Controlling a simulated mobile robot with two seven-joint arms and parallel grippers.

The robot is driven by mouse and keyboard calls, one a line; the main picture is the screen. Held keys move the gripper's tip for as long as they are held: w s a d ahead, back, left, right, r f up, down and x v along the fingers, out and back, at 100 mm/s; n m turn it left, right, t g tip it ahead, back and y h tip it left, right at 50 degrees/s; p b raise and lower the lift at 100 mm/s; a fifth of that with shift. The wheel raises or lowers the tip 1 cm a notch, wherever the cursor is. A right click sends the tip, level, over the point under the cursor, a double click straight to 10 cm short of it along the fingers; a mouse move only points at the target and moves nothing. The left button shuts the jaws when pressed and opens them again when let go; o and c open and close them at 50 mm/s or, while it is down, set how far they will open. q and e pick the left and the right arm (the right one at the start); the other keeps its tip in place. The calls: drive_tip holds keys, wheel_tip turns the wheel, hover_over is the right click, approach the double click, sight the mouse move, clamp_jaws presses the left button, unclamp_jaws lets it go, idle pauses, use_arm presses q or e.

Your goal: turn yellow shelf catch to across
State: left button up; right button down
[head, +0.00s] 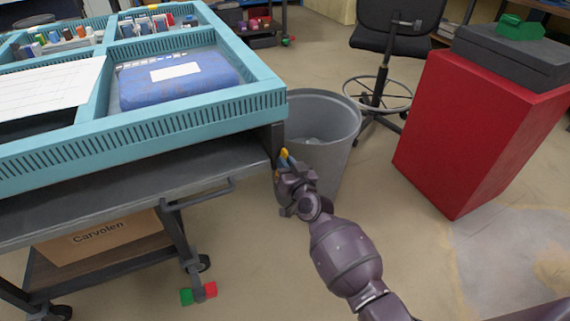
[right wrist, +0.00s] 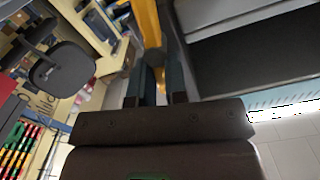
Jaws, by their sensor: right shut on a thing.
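The yellow shelf catch (head: 284,155) shows as a small yellow tip at the right front corner of the shelf cart, beside its dark post. My right gripper (head: 281,170) is at that corner, shut on the catch. In the right wrist view the yellow catch (right wrist: 147,25) runs down from the top edge between the two dark fingers of my right gripper (right wrist: 155,85). The gripped part is mostly hidden by the fingers, and I cannot tell the catch's exact angle. My left gripper is not in view.
The cart has a blue tray top (head: 200,125), a dark shelf (head: 130,175) and a cardboard box (head: 100,240) below. A grey bin (head: 325,125) stands close behind my right gripper. A red cabinet (head: 470,130) stands to the right. The floor between is clear.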

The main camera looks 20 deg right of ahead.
use_arm(q)
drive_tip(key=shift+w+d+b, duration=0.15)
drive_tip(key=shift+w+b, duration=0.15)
drive_tip(key=shift+b, duration=0.15)
use_arm(e)
drive_tip(key=m, duration=0.5)
drive_tip(key=d+f+m, duration=0.1)
drive_tip(key=m, duration=0.4)
drive_tip(key=f+m, duration=0.1)
drive_tip(key=m, duration=0.4)
drive_tip(key=shift+d, duration=0.3)
drive_tip(key=shift+m, duration=0.3)
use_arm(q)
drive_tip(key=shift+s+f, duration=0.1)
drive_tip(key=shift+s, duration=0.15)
use_arm(e)
drive_tip(key=c, duration=1.1)
unclamp_jaws()
drive_tip(key=shift+c, duration=0.2)
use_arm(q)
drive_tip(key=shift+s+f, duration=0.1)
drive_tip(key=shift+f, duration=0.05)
